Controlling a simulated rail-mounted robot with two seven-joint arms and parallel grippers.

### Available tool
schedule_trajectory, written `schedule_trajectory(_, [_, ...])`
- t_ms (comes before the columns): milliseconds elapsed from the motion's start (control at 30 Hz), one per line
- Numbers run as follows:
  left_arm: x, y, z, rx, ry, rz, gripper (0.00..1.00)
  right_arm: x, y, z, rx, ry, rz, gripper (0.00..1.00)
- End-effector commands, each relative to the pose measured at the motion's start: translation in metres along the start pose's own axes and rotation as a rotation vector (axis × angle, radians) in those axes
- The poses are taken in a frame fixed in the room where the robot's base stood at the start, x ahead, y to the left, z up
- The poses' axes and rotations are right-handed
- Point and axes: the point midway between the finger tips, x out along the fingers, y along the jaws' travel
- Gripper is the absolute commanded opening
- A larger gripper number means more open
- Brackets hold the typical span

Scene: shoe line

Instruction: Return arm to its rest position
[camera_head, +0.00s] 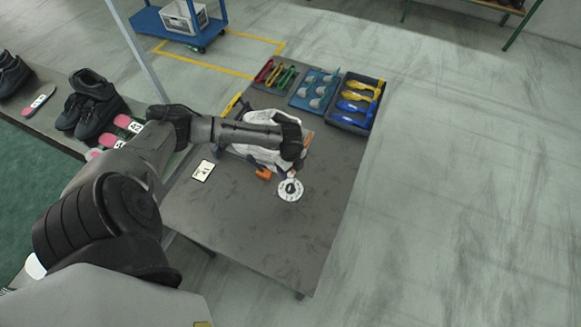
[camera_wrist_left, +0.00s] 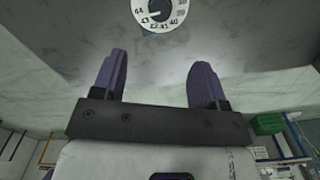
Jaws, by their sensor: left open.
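My left arm reaches in from the left over the dark worktable (camera_head: 240,240) in the head view. In the left wrist view my left gripper (camera_wrist_left: 160,72) is open, its two purple fingers apart with nothing between them. A white round size dial (camera_head: 290,190) lies on the table just below the arm's end. The dial (camera_wrist_left: 158,12) also shows beyond the fingertips in the left wrist view, apart from them. My right gripper is not in view.
Trays of coloured tools (camera_head: 277,76), grey-blue parts (camera_head: 315,90) and yellow and blue brushes (camera_head: 358,103) line the table's far edge. A white card (camera_head: 203,171) lies left on the table. Black shoes (camera_head: 90,105) stand on the left bench. The right-hand floor is clear.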

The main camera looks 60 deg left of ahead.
Motion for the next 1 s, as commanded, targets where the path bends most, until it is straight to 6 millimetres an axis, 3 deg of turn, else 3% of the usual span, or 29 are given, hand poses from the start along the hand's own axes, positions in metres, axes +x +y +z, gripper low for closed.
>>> schedule_trajectory(500, [0.000,0.000,0.000,-0.011,0.000,0.000,0.67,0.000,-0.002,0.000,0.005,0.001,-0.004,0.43])
schedule_trajectory(767, [0.000,0.003,0.010,-0.261,-0.066,0.007,0.67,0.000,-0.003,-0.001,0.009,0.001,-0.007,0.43])
schedule_trajectory(867, [-0.009,0.000,0.013,-0.358,-0.149,-0.056,0.67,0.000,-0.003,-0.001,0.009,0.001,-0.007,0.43])
schedule_trajectory(1000, [-0.050,-0.019,-0.006,-0.451,-0.198,-0.258,0.67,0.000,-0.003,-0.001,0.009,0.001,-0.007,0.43])
